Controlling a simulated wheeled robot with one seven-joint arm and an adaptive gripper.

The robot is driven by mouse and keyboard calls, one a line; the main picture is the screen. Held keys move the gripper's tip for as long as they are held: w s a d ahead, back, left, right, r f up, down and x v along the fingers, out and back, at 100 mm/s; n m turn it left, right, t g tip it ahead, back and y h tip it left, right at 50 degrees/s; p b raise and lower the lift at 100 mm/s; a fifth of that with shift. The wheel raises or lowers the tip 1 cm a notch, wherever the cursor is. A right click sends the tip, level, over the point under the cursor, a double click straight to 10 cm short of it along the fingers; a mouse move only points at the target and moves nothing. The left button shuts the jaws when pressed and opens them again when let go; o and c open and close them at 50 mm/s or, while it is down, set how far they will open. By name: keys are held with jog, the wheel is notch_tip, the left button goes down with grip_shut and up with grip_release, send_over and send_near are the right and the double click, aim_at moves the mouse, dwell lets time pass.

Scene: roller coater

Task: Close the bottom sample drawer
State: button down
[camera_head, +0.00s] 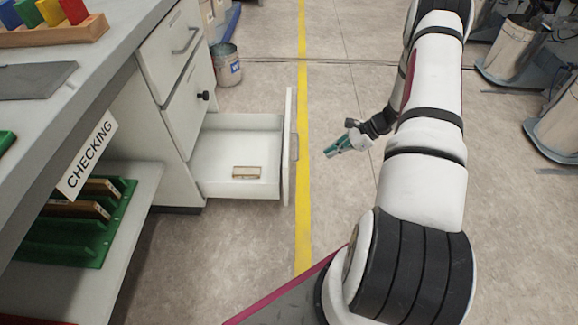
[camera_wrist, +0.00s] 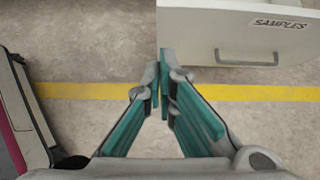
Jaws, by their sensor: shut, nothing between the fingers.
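The bottom sample drawer (camera_head: 238,150) stands pulled out from the white cabinet (camera_head: 180,100) in the head view. A small tan block (camera_head: 246,173) lies inside it. Its front panel (camera_head: 289,150) is seen nearly edge-on there. In the wrist view the drawer front (camera_wrist: 235,30) shows at the upper right, with a "SAMPLES" label and a grey bar handle (camera_wrist: 246,62). My gripper (camera_head: 330,152) is to the right of the drawer front, apart from it. In the wrist view its teal-padded fingers (camera_wrist: 162,75) are shut and empty, left of the handle.
A yellow floor line (camera_head: 302,220) runs beside the drawer front. A paint can (camera_head: 226,65) stands beyond the drawer. The grey counter (camera_head: 95,45) and a shelf with green racks (camera_head: 75,235) are at left. Floor between drawer and arm is clear.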

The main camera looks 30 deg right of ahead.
jog(key=r+b+x, duration=0.1)
jog(key=x, duration=0.5)
jog(key=w+a+r+b+x, duration=0.1)
jog(key=b+x, duration=0.1)
jog(key=x, duration=0.5)
jog(key=shift+a, duration=0.3)
jog(key=shift+w+a+f, duration=0.1)
jog(key=shift+w+f, duration=0.05)
jog(key=w+a+b, duration=0.2)
jog(key=w+a, duration=0.8)
jog(key=a, duration=0.5)
jog(key=w+a+b, duration=0.2)
jog(key=w+a, duration=0.8)
jog(key=a, duration=0.4)
jog(key=shift+a+b, duration=0.3)
jog(key=shift+a, duration=0.1)
